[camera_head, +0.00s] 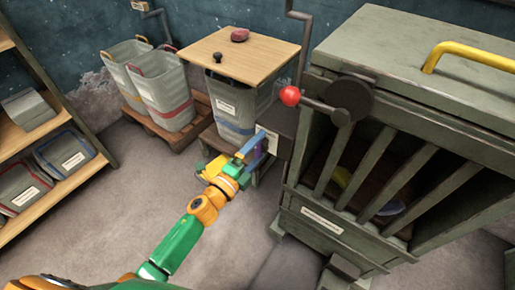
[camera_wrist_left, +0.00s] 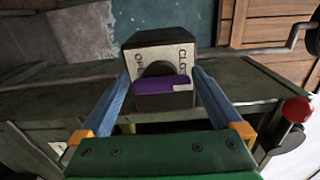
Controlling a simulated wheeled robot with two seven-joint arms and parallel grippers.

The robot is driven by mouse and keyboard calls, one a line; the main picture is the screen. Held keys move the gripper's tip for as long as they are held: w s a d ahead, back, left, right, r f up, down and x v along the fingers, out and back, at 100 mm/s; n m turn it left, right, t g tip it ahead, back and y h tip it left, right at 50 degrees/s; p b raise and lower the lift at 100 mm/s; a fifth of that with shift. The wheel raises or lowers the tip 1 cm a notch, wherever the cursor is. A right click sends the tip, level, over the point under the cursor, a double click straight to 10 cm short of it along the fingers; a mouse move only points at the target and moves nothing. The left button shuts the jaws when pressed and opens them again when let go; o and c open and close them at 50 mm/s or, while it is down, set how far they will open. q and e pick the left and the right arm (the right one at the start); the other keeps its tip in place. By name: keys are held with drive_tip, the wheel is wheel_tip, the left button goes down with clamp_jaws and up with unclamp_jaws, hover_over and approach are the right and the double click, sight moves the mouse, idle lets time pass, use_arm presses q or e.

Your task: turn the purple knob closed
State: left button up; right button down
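The purple knob (camera_wrist_left: 162,86) sits on the face of a dark box (camera_wrist_left: 158,48) in the left wrist view. Its grip bar lies level across that picture, with a pale mark at its right end. Behind it is a pale label plate (camera_wrist_left: 134,62), with partly hidden lettering that seems to read OPEN at left and CLOSED at right. My left gripper (camera_wrist_left: 162,92) is open, with one blue finger on each side of the knob and a visible gap on both sides. In the head view my left gripper (camera_head: 254,148) largely hides the knob (camera_head: 259,156). My right gripper is not in view.
A slatted grey-green cabinet (camera_head: 400,110) with a red-ended crank (camera_head: 290,96) stands right of my left arm. Behind are a wooden board (camera_head: 262,56) over a grey bin and two more bins (camera_head: 165,98) on a pallet. Shelves (camera_head: 50,195) stand left; the floor between is clear.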

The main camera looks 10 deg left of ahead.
use_arm(q)
drive_tip(key=shift+s, duration=0.1)
drive_tip(key=v, duration=0.7)
